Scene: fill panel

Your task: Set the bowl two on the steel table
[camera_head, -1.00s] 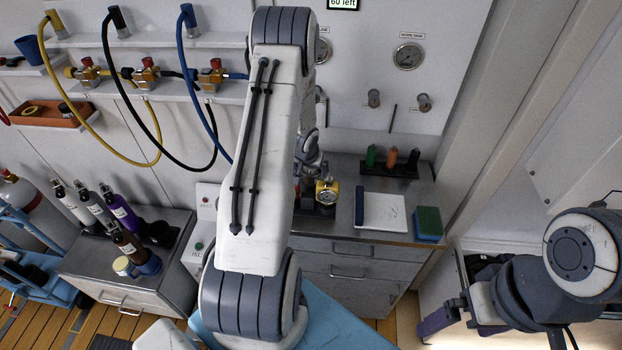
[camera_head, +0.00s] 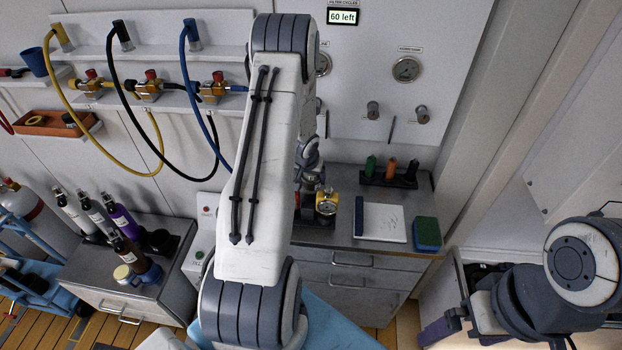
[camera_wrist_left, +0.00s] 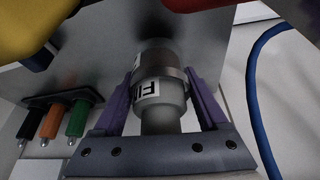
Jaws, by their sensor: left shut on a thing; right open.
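In the left wrist view, my left gripper (camera_wrist_left: 160,82) has its purple fingers closed on a grey cylindrical piece with a clear, darker end and a white label (camera_wrist_left: 158,90), which seems to be bowl two. A grey steel surface (camera_wrist_left: 110,50) lies beyond it; I cannot tell whether they touch. In the head view my left arm hides this bowl and most of the gripper. The steel table (camera_head: 432,200), with drawers below, stands beyond that arm. My right gripper (camera_head: 438,332) is open and empty at the lower right, away from the table.
On the table are a yellow gauge piece (camera_head: 327,203), a white notepad (camera_head: 380,222), a green-blue sponge (camera_head: 427,234) and a rack of coloured markers (camera_head: 390,175). A second steel-topped cabinet (camera_head: 185,255) with bottles stands left. Hoses (camera_head: 215,150) hang on the wall.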

